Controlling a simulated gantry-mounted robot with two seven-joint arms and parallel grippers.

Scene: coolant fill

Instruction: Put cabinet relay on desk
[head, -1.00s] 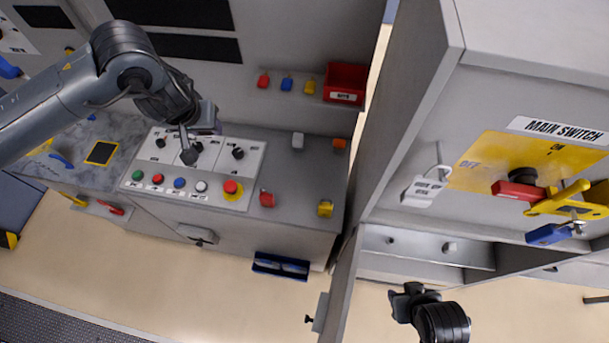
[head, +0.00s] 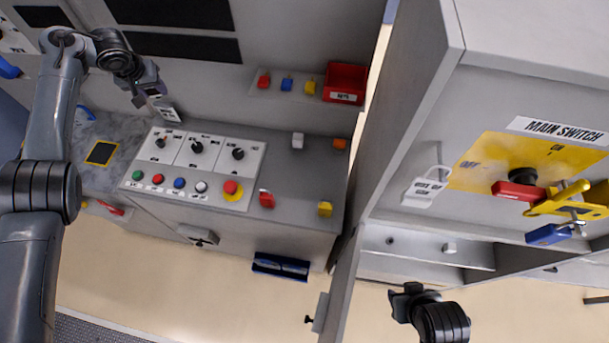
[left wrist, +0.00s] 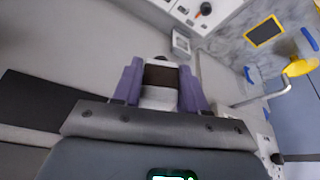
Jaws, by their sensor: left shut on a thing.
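My left gripper (head: 150,92) is at the upper left of the head view, above the back of the marbled desk top (head: 95,132). In the left wrist view its purple fingers (left wrist: 160,88) are shut on a small block with a dark brown band and a white part, which I take to be the relay (left wrist: 160,77). The relay is hard to make out in the head view. My right gripper (head: 404,302) is at the bottom, beside the open cabinet; its jaws are too unclear to read.
A control panel (head: 190,168) with knobs and coloured buttons lies right of the marbled top. A red bin (head: 344,84) and coloured padlocks are further right. The cabinet (head: 410,110) has a main switch.

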